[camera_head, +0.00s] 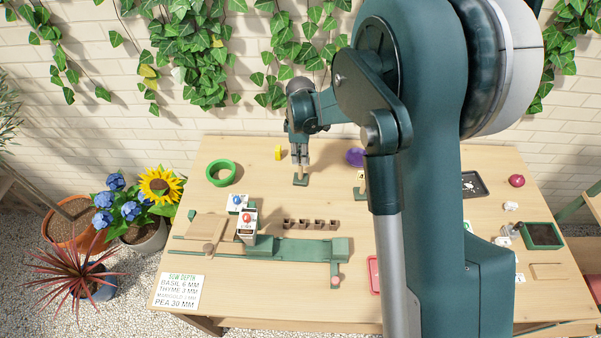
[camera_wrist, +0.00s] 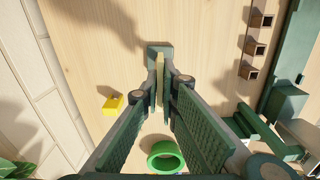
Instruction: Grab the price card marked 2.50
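A thin cream card (camera_wrist: 160,82) stands edge-on in a small green stand (camera_wrist: 159,52) in the wrist view. The stand also shows in the head view (camera_head: 300,180), under my gripper. My gripper (camera_head: 300,158) points down over it. In the wrist view its fingertips (camera_wrist: 161,92) are close on both sides of the card; I cannot tell whether they touch it. The card's printed face is hidden, so its price cannot be read. Another card (camera_head: 360,177) in a green stand is partly hidden behind my arm in the head view; its price is too small to read.
A yellow object (camera_head: 278,153) and a green ring (camera_head: 221,173) lie left of my gripper. A purple dish (camera_head: 355,157) is to its right. Small brown pots (camera_head: 310,224), a green device (camera_head: 300,249) and boxes (camera_head: 246,226) stand in front. My arm hides the table's right-middle.

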